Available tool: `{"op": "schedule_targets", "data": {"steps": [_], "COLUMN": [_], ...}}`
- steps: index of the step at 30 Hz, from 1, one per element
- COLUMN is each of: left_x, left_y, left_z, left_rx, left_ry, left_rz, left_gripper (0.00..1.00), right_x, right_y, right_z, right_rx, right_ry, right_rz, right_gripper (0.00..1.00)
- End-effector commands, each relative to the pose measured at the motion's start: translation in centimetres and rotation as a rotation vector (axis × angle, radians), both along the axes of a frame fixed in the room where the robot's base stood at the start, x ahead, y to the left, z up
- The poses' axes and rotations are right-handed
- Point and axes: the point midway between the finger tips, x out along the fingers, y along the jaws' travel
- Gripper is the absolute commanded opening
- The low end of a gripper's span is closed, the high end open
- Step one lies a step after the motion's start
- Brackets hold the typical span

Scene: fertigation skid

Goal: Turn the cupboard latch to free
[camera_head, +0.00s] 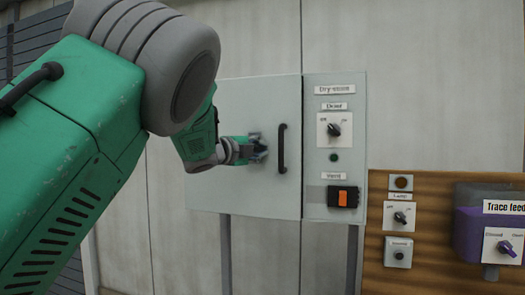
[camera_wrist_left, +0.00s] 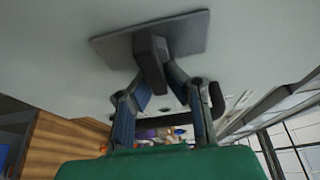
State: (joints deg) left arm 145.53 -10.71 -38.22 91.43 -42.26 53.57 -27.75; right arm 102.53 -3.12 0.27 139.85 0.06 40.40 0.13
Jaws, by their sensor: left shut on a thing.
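The cupboard (camera_head: 235,105) is a pale grey box with a shut door and a black vertical bar handle (camera_head: 282,148). My left gripper (camera_head: 258,148) is at the door, just left of that handle. In the left wrist view, the latch (camera_wrist_left: 151,58) is a dark lever on a grey rectangular plate (camera_wrist_left: 192,32). The two fingers of my left gripper are closed on the lever from both sides. In the head view the gripper mostly hides the latch. My right gripper is in neither view.
A wooden board (camera_head: 430,253) carries another knob and button. A purple tank (camera_head: 468,228) stands far right.

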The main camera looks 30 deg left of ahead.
Motion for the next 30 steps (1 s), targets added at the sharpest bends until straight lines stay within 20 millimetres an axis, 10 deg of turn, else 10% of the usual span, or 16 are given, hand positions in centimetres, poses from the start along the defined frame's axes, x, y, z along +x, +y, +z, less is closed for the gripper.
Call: {"op": "schedule_targets", "data": {"steps": [14,16,30], "left_x": [0.0,0.0,-1.3], "left_y": [0.1,0.1,0.3], "left_z": [-0.5,-0.5,-0.1], "left_rx": [0.012,0.011,0.011], "left_ry": [0.011,0.011,0.005], "left_rz": [0.003,0.002,0.002], "left_gripper": [0.0,0.3,0.31], "right_x": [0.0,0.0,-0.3], "right_y": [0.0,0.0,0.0], "right_z": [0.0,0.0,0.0], "right_rx": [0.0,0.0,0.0], "right_ry": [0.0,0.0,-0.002], "right_rz": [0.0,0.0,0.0], "right_gripper": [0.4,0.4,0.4]}}
